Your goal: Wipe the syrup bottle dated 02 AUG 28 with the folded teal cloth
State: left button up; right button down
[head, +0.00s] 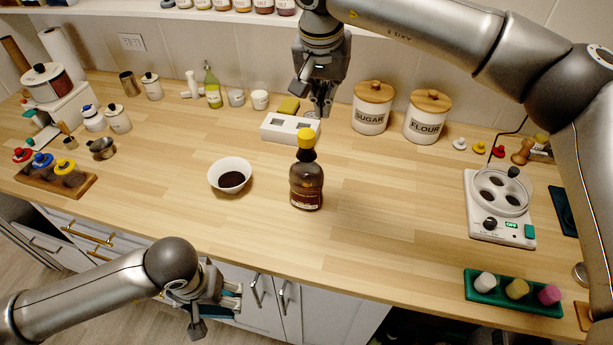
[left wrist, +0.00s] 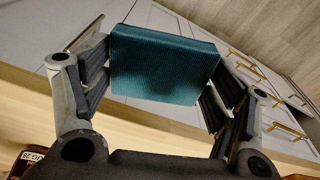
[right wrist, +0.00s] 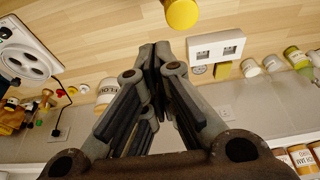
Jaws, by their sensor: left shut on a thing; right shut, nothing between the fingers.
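A dark brown syrup bottle (head: 306,188) with a yellow cap stands upright on the wooden counter. Its date is too small to read in the head view. The yellow cap also shows in the right wrist view (right wrist: 182,13). My left gripper (head: 232,298) is low, in front of the counter's front edge. It is shut on the folded teal cloth (left wrist: 163,65), which spans between its fingers; the cloth is mostly hidden in the head view. My right gripper (head: 318,108) is shut and empty, behind the bottle and above the counter's back part.
A white bowl (head: 230,164) with dark contents stands left of the bottle. A white two-slot block (head: 272,130) is behind it, with sugar (head: 370,120) and flour (head: 427,128) canisters to the right. A green tray (head: 477,292) lies at front right.

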pick_arm(q)
jog(key=shift+s+f, duration=0.15)
jog(key=shift+f, duration=0.25)
jog(key=shift+f+b, duration=1.15)
jog(key=shift+b, duration=0.2)
pick_arm(e)
notch_tip(320, 180, down, 5)
jog(key=shift+r, duration=0.15)
pick_arm(q)
jog(key=shift+r, duration=0.1)
pick_arm(e)
jog(key=shift+s+r, duration=0.1)
jog(key=shift+s, duration=0.05)
pick_arm(q)
jog(key=shift+f+b, duration=2.1)
jog(key=shift+f, duration=0.05)
pick_arm(e)
jog(key=shift+f, duration=3.05)
pick_arm(q)
jog(key=shift+r+p, duration=1.95)
pick_arm(e)
notch_tip(320, 180, up, 6)
